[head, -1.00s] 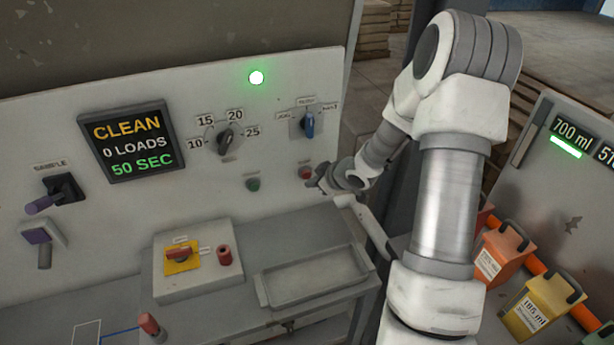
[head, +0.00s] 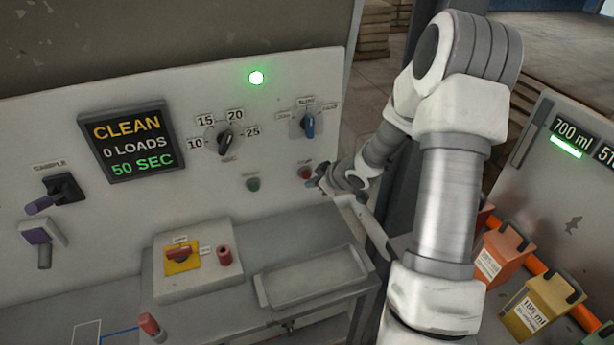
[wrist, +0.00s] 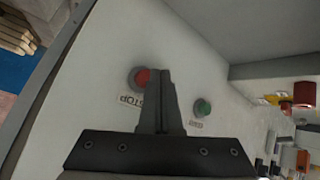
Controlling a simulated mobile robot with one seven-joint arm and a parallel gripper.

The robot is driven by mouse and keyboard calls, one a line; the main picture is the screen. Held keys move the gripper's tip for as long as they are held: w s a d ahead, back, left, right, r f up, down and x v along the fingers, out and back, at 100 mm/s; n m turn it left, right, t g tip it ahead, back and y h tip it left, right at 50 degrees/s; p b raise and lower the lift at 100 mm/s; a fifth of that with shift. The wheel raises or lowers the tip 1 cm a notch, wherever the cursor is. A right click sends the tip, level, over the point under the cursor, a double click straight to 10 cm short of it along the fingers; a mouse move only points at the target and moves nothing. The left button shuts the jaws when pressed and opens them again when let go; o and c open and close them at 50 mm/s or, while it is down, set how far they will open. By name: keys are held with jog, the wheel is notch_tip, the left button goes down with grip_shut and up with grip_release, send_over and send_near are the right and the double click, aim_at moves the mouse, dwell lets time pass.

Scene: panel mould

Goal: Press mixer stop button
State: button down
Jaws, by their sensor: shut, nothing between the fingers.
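The red stop button (head: 305,173) sits on the pale panel, at the right end of its lower row. In the wrist view the red button (wrist: 140,77) shows beside my shut fingertips, with the label STOP under it. My gripper (head: 318,182) is shut and empty, its tips close to the button. In the wrist view my gripper (wrist: 160,72) partly covers the button's right edge. I cannot tell whether the tips touch it. The green button (head: 253,184) is to the left on the panel; it also shows in the wrist view (wrist: 202,108).
A grey shelf with a shallow tray (head: 305,279) stands below the panel. A box with a red switch (head: 180,254) is left of the tray. Orange (head: 500,255) and yellow (head: 540,310) containers stand at the right. A display (head: 127,140) reads CLEAN.

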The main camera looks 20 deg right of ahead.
jog(key=shift+w+p, duration=0.3)
jog(key=shift+w, duration=0.15)
jog(key=shift+w+p, duration=0.3)
jog(key=shift+w, duration=0.2)
dwell(0.6)
dwell(0.4)
jog(key=shift+s, duration=0.9)
jog(key=shift+s+b, duration=0.65)
jog(key=shift+s, duration=1.9)
jog(key=shift+r, duration=0.1)
